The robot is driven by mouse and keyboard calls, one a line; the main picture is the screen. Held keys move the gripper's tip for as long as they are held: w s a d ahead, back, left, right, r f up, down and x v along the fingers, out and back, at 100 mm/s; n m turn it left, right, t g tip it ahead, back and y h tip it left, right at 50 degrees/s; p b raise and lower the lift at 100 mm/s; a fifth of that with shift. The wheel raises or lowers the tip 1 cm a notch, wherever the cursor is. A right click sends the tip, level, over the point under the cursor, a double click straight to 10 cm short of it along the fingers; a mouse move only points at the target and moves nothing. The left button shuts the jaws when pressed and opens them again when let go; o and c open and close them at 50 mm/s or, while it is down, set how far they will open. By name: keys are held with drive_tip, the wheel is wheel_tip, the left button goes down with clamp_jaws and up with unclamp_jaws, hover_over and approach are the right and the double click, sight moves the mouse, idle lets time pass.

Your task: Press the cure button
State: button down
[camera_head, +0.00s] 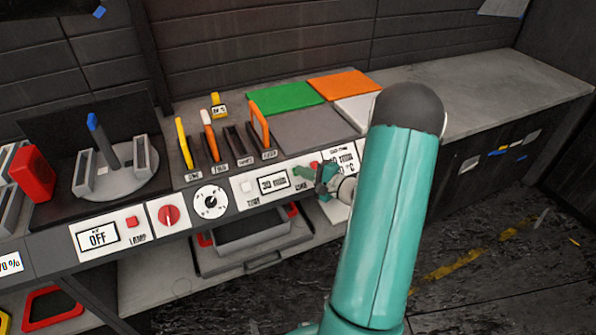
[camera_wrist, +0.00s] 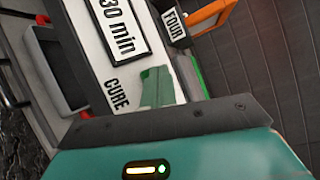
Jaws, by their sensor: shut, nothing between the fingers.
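The timer panel (camera_head: 250,192) on the bench front carries a "30 min" display (camera_head: 273,183) and a CURE label. A red cure button (camera_head: 314,165) shows partly at the panel's right end, just behind my gripper (camera_head: 324,183). My gripper is shut and empty, its tip close in front of the button. I cannot tell whether they touch. In the wrist view the green fingertips (camera_wrist: 157,88) lie beside the CURE label (camera_wrist: 117,95) and cover the place of the button, which is hidden there.
A black-and-white dial (camera_head: 210,202), a red knob (camera_head: 169,214) and a lamp panel (camera_head: 111,231) sit left along the same front. Upright tools in slots (camera_head: 208,137) and coloured sheets (camera_head: 283,97) are on the bench above. A drawer tray (camera_head: 255,237) is below.

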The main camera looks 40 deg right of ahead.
drive_tip(key=shift+s+a+r, duration=0.15)
drive_tip(key=shift+s+r, duration=0.35)
drive_tip(key=s+r, duration=0.1)
drive_tip(key=s+a+r, duration=0.1)
drive_tip(key=s+r, duration=0.1)
drive_tip(key=shift+s+r, duration=0.2)
drive_tip(key=shift+r, duration=0.1)
idle(0.3)
idle(0.7)
